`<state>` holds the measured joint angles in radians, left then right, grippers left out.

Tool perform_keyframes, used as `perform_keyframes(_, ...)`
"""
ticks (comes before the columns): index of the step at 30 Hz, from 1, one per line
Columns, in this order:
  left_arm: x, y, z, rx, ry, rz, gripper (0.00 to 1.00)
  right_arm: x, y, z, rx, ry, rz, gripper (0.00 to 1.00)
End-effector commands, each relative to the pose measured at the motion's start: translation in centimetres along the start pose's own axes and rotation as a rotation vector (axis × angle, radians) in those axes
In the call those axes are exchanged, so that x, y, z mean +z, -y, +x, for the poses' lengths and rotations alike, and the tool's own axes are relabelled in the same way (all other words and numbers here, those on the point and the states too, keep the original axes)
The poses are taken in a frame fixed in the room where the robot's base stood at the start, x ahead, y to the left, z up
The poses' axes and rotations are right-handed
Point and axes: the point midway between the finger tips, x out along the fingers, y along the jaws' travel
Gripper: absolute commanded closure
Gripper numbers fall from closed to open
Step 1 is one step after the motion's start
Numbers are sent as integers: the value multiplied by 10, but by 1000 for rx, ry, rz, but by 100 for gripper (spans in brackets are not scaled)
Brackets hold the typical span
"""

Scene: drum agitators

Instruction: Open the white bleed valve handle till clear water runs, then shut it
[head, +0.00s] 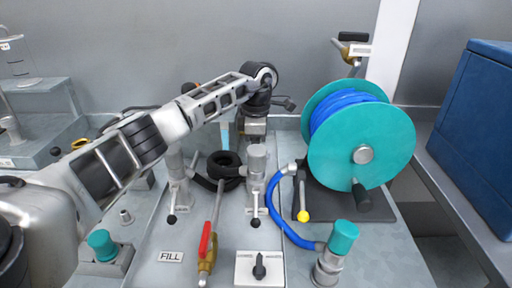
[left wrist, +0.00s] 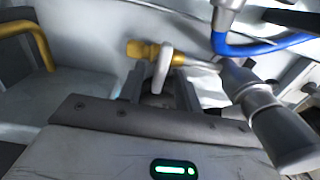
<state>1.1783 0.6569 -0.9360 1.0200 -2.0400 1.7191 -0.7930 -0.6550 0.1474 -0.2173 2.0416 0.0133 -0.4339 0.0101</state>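The white bleed valve handle (left wrist: 162,66) shows in the left wrist view on a brass valve (left wrist: 140,50), with a pale pipe running right. It stands upright just beyond my left gripper (left wrist: 158,88), in line with the gap between its fingers. The fingers are apart, with room on either side of the handle; no contact is visible. In the head view my left arm reaches across to the back centre, and the left gripper (head: 252,128) points down there, hiding the bleed valve. A pale blue strip (head: 225,135) shows just left of it. My right gripper is out of view.
A teal reel (head: 360,145) with blue hose stands right of the gripper. Pumps with black-knobbed levers, a red-handled valve (head: 205,245), a FILL label (head: 171,257) and a selector switch (head: 259,268) stand in front. A blue box (head: 475,130) is far right.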

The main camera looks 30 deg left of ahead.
Motion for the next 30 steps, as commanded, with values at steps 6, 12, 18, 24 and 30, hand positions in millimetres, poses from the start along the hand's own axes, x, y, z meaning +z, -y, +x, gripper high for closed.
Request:
perform_keyframes(6,0,0,0,0,0,0,100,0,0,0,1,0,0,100)
perform_keyframes(12,0,0,0,0,0,-1,100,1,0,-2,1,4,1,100)
perform_keyframes(18,0,0,-1,-1,0,-35,100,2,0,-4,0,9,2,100)
perform_keyframes(24,0,1,-2,-1,1,-140,100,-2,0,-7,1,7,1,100)
perform_keyframes(30,0,2,-3,-1,0,-309,100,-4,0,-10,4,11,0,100)
